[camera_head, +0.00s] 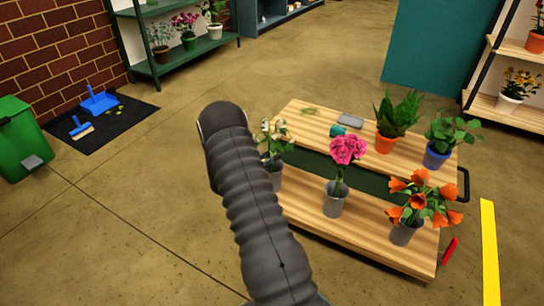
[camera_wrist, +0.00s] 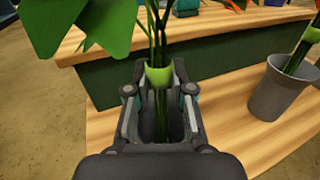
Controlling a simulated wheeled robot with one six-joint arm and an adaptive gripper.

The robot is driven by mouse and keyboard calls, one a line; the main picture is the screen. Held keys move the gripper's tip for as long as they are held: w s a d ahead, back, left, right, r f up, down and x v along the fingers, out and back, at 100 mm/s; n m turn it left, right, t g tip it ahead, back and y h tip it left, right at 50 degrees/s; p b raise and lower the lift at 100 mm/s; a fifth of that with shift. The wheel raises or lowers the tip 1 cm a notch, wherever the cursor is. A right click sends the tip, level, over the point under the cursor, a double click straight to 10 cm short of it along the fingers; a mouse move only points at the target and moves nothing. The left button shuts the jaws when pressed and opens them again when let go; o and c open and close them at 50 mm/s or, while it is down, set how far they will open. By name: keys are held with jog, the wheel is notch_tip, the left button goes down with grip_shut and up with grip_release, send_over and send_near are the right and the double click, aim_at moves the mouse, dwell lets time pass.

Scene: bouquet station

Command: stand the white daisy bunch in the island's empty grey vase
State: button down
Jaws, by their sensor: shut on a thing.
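The white daisy bunch (camera_head: 275,133) shows in the head view just right of my arm, upright, with green leaves below the blooms. A grey vase (camera_head: 275,175) stands directly under it at the left end of the island's front wooden step, partly hidden by my arm. In the wrist view my gripper (camera_wrist: 160,88) is shut on the bunch's green stems (camera_wrist: 158,75), around a light green band. The stem ends are hidden between the jaws, so I cannot tell how deep they sit in the vase. My gripper is hidden behind my arm in the head view.
On the island (camera_head: 300,212), a grey vase with pink flowers (camera_head: 347,152) and another with orange flowers (camera_head: 408,232) stand to the right. A grey vase (camera_wrist: 280,88) shows close right in the wrist view. Behind are potted plants (camera_head: 393,130) and a teal item (camera_head: 338,131).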

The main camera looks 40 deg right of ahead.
jog(key=c, duration=0.9)
grip_release()
jog(key=shift+c, duration=0.2)
jog(key=shift+a, duration=0.1)
jog(key=a, duration=1.1)
jog(key=shift+s+a, duration=0.15)
jog(key=shift+a, duration=0.25)
